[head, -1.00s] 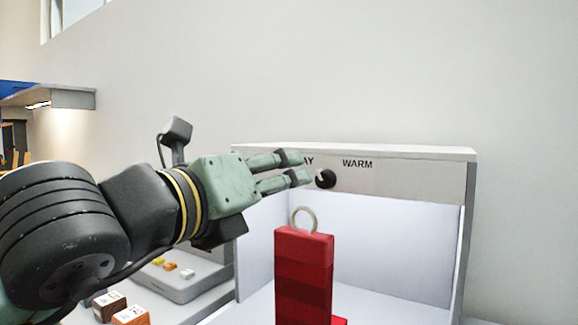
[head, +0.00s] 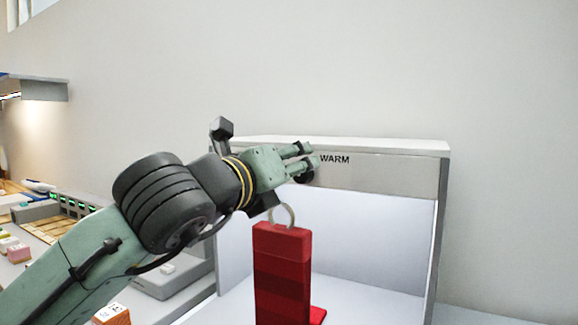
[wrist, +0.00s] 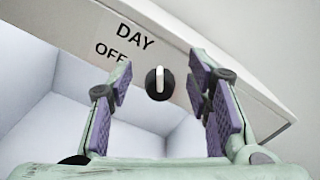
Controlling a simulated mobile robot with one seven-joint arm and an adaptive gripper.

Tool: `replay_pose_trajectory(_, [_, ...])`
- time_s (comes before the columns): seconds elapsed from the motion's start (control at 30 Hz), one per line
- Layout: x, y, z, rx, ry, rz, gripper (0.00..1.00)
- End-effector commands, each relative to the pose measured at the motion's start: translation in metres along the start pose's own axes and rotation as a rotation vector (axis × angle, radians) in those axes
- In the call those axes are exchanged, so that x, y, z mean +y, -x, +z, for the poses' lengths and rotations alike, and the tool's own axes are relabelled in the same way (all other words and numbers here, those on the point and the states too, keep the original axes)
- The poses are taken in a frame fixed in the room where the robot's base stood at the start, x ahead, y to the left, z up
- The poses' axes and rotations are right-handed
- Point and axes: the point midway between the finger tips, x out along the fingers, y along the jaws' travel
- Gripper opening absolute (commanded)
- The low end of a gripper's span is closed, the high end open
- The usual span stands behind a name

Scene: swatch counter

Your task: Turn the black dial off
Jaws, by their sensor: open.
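The black dial (wrist: 159,83) sits on the front panel of the white light box, with a white bar across its face. In the wrist view the bar stands about upright in the picture, and the words DAY and OFF show to its left. In the head view the dial (head: 305,176) is partly hidden behind my fingers, left of the word WARM. My gripper (head: 306,156) is open at the panel. In the wrist view its purple-padded fingers (wrist: 160,103) stand on either side of the dial, apart from it, with nothing between the pads.
The light box (head: 400,178) has an open white interior below the panel. A red swatch block (head: 281,270) with a ring on top stands in front of it, close beneath my gripper. Small coloured blocks and trays lie on the counter at left.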

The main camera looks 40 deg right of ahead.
Motion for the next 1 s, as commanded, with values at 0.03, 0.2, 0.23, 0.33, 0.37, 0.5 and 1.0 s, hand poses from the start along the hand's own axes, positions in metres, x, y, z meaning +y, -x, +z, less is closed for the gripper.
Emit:
replay_pose_trajectory(0.03, [0.0000,0.0002,0.0000,0.000,0.000,0.000,0.44])
replay_pose_trajectory(0.2, [0.0000,0.0003,0.0000,0.000,0.000,0.000,0.33])
replay_pose_trajectory(0.23, [0.0000,0.0003,0.0000,0.000,0.000,0.000,0.31])
replay_pose_trajectory(0.33, [0.0000,0.0004,0.0000,0.000,0.000,0.000,0.24])
replay_pose_trajectory(0.37, [0.0000,0.0004,0.0000,0.000,0.000,0.000,0.22])
replay_pose_trajectory(0.5, [0.0004,0.0004,0.0000,0.000,0.000,0.001,0.13])
replay_pose_trajectory(1.0, [0.0024,0.0002,0.0000,0.001,0.016,0.005,0.00])
